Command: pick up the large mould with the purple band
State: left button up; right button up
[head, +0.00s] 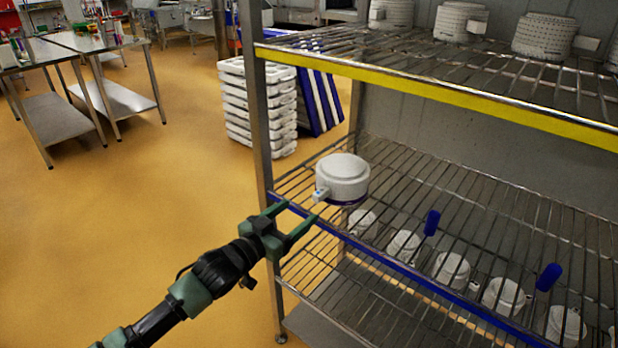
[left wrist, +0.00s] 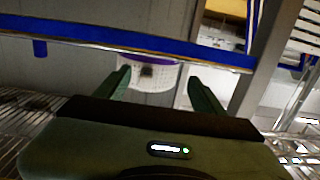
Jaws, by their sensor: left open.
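The large white mould (head: 342,172) stands upright at the left front end of the middle wire shelf in the head view. A purple band shows around its base, and a small tab sticks out toward the shelf's front edge. In the left wrist view the mould (left wrist: 150,78) shows between the two fingers, with the purple band along its upper edge. My left gripper (head: 299,212) is open and empty. Its fingers point at the mould from just outside the shelf's blue front edge, a short way off. My right gripper is in neither view.
The blue front rail (head: 400,266) runs close by the left fingertips, and a steel post (head: 256,120) stands left of the mould. Smaller white moulds (head: 452,269) show through the wires below. Other moulds (head: 545,36) stand on the top shelf. White stacked crates (head: 258,108) stand behind.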

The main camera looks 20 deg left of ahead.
aim_at(315, 195)
pick_arm(q)
jog(key=shift+m+h, duration=0.3)
jog(key=shift+h, duration=0.1)
jog(key=w+d+r, duration=0.1)
jog(key=w, duration=0.1)
jog(key=w+d+r, duration=0.1)
jog(key=w+d+r+p, duration=0.1)
jog(key=w+d, duration=0.1)
jog(key=shift+w+r, duration=0.15)
jog(key=shift+w, duration=0.2)
jog(key=shift+w+d, duration=0.2)
jog(key=shift+w, duration=0.3)
jog(key=shift+a, duration=0.1)
jog(key=c, duration=1.5)
grip_shut()
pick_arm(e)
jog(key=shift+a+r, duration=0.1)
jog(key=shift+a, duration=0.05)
